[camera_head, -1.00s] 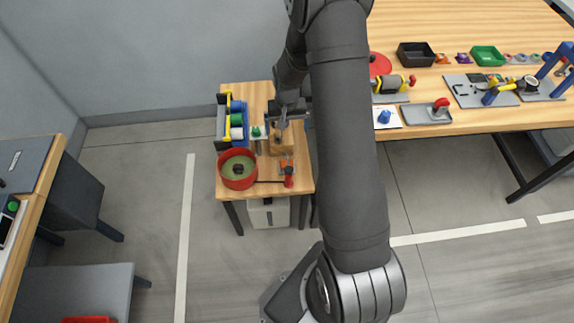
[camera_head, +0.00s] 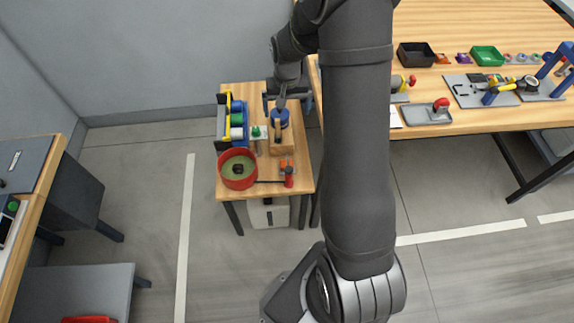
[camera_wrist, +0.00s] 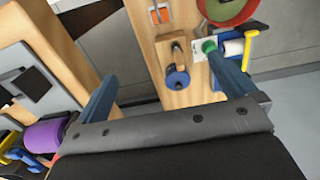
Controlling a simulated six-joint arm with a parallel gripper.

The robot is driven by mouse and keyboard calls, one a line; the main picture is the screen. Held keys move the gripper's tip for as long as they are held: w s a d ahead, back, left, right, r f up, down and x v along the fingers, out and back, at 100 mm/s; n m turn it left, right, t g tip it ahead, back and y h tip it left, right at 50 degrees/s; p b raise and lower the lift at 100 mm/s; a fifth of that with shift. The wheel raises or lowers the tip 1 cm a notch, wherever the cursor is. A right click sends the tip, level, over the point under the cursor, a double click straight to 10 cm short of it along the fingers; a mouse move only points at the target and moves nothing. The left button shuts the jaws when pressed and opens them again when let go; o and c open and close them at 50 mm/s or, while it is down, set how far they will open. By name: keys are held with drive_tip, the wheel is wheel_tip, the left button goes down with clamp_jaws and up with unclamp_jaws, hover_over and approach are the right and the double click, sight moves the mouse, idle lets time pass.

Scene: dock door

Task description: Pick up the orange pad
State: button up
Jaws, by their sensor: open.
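An orange pad (camera_head: 287,166) lies on the small wooden table, right of the red round pan and next to a red-topped item. It also shows in the wrist view, at the top, as an orange patch with dark and light marks (camera_wrist: 160,14). My gripper (camera_head: 286,100) is over the back part of the small table, apart from the pad. In the wrist view my gripper's two blue fingers (camera_wrist: 165,85) stand wide apart, with a blue round part below and between them. Nothing is held.
The small table (camera_head: 232,93) also bears a red pan (camera_head: 238,169), a rack of coloured rolls (camera_head: 236,117), a green knob (camera_head: 256,132) and a wooden block (camera_head: 282,145) with the blue round part (camera_head: 280,117). The large workbench (camera_head: 470,120) stands to the right.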

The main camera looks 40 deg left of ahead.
drive_tip(key=shift+r, duration=0.75)
drive_tip(key=c, duration=0.8)
drive_tip(key=n+t+h, duration=0.1)
drive_tip(key=n+h, duration=0.1)
drive_tip(key=n, duration=0.7)
hover_over(283, 164)
drive_tip(key=s+a, duration=0.2)
drive_tip(key=a, duration=0.1)
wheel_tip(283, 164, down, 9)
drive_tip(key=shift+c, duration=0.2)
wheel_tip(283, 164, down, 7)
drive_tip(key=s+a+n+t+h, duration=0.1)
drive_tip(key=s+a+n+t, duration=0.15)
drive_tip(key=n, duration=0.65)
drive_tip(key=x, duration=1.7)
drive_tip(key=shift+s+d+f, duration=0.15)
drive_tip(key=shift+s+d, duration=0.2)
drive_tip(key=shift+d, duration=0.1)
